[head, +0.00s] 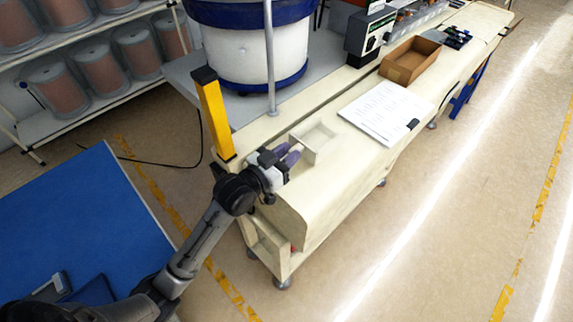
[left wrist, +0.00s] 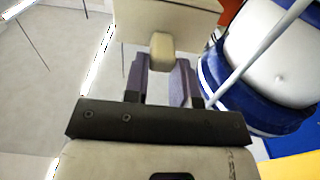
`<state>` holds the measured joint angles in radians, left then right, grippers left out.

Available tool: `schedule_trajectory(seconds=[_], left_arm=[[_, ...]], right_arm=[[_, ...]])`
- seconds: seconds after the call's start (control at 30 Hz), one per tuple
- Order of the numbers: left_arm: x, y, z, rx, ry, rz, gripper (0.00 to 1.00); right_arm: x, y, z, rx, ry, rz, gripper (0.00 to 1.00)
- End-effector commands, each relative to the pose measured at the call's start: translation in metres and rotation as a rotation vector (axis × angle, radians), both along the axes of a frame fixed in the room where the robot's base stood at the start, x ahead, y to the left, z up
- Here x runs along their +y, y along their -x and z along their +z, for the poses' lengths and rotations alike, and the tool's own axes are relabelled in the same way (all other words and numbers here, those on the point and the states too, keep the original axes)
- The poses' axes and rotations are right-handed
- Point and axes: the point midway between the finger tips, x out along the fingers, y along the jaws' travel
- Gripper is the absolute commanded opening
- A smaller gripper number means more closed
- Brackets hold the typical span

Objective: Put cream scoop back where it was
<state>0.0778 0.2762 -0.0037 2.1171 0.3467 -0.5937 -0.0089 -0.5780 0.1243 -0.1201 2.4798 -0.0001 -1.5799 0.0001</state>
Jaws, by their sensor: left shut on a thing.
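The cream scoop (head: 318,139) is a box-like open scoop, seen over the near end of the cream bench (head: 330,190). My left gripper (head: 290,156) has purple fingers and is shut on the scoop's handle. In the left wrist view the handle (left wrist: 162,50) sits between the two fingers (left wrist: 162,68), with the scoop body (left wrist: 175,22) beyond it. Whether the scoop touches the bench top or hangs just above it, I cannot tell. My right gripper is not in view.
A white and blue bowl feeder (head: 255,50) stands behind the bench. A yellow post (head: 214,115) rises left of the gripper, and a grey pole (head: 270,60) stands behind it. Papers (head: 385,112) and a cardboard box (head: 410,60) lie farther along the bench.

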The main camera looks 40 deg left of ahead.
Motion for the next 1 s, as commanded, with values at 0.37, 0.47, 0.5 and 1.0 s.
schedule_trajectory(seconds=[0.37, 0.47, 0.5, 1.0], left_arm=[[0.004, 0.001, -0.023, 0.001, 0.002, 0.000, 0.00], [0.004, 0.001, -0.037, 0.001, 0.001, 0.000, 0.00], [0.004, 0.001, -0.040, 0.000, 0.001, 0.000, 0.00], [0.004, 0.001, -0.046, -0.001, 0.000, -0.001, 0.29]], right_arm=[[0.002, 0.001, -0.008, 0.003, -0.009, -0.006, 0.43], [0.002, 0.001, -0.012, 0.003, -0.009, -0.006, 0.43], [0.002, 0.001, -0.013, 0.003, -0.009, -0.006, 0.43], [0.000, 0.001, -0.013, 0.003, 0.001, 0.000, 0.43]])
